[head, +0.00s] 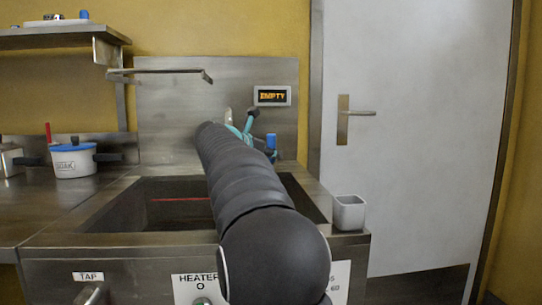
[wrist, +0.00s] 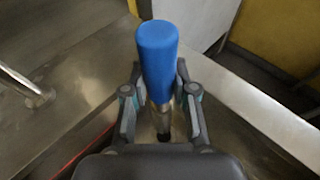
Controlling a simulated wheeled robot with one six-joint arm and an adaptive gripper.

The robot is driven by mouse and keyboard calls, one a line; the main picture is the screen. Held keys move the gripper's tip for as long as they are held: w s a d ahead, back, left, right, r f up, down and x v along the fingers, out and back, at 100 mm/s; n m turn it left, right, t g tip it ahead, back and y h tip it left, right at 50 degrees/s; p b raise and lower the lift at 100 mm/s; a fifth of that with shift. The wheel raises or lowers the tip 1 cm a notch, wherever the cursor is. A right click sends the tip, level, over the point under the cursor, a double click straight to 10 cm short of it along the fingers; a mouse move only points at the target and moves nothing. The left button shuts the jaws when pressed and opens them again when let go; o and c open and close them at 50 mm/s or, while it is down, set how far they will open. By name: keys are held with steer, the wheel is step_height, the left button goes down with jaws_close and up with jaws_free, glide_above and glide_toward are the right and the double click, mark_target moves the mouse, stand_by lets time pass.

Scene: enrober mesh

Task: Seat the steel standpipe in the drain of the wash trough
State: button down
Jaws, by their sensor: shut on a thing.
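My gripper (wrist: 160,108) is shut on the steel standpipe (wrist: 158,114), which has a blue grip (wrist: 157,58) at its top end. In the wrist view the blue end points toward the camera and the steel part runs down between the fingers. In the head view the blue grip (head: 271,141) shows just right of my arm, at the back of the wash trough (head: 105,212). My arm hides much of the trough and most of the gripper. The drain is not clearly visible, and I cannot tell whether the pipe's lower end touches anything.
A display (head: 272,96) reading EMPTY is on the back panel. A white pot with a blue lid (head: 73,160) stands on the left counter. A red line crosses the trough.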

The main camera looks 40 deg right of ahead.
steer(key=shift+a, duration=0.1)
steer(key=shift+f, duration=0.15)
steer(key=shift+f+b, duration=2.2)
steer(key=shift+f, duration=0.55)
steer(key=shift+f+b, duration=1.3)
steer(key=shift+f, duration=0.7)
steer(key=c, duration=0.8)
jaws_free()
steer(key=shift+c, duration=0.2)
steer(key=v, duration=1.2)
steer(key=shift+r, duration=0.1)
